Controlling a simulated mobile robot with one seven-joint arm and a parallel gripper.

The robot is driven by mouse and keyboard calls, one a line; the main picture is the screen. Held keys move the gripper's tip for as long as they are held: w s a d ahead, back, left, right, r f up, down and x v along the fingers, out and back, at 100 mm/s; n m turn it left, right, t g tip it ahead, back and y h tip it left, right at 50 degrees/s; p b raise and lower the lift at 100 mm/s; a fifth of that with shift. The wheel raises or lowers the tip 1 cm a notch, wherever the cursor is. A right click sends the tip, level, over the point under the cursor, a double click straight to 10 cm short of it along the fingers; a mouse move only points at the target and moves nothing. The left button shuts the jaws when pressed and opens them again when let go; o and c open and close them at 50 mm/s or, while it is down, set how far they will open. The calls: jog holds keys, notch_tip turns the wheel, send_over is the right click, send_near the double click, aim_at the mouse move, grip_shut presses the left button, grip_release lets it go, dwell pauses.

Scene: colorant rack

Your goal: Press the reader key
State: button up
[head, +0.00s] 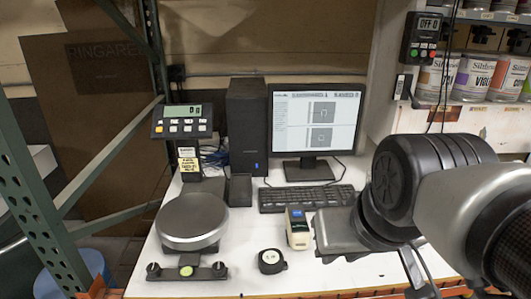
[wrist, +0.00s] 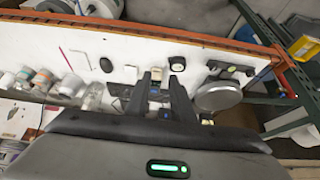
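The reader (head: 298,228) is a small cream handheld unit with a dark top and a lit blue screen. It stands on the white bench in front of the keyboard. In the wrist view the reader (wrist: 155,88) shows between the fingertips of my gripper (wrist: 161,78), partly hidden. My two dark fingers are apart with nothing clearly held. In the head view my arm comes in from the right and its grey end is right beside the reader. Fingertip contact with the reader or its key cannot be told.
A black tape measure (head: 271,261) lies close in front left of the reader. A scale with a round pan (head: 192,221) stands left. The keyboard (head: 305,198) and monitor (head: 316,120) are behind. Jars (wrist: 68,84) stand at left in the wrist view.

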grip_shut()
dwell(1.3)
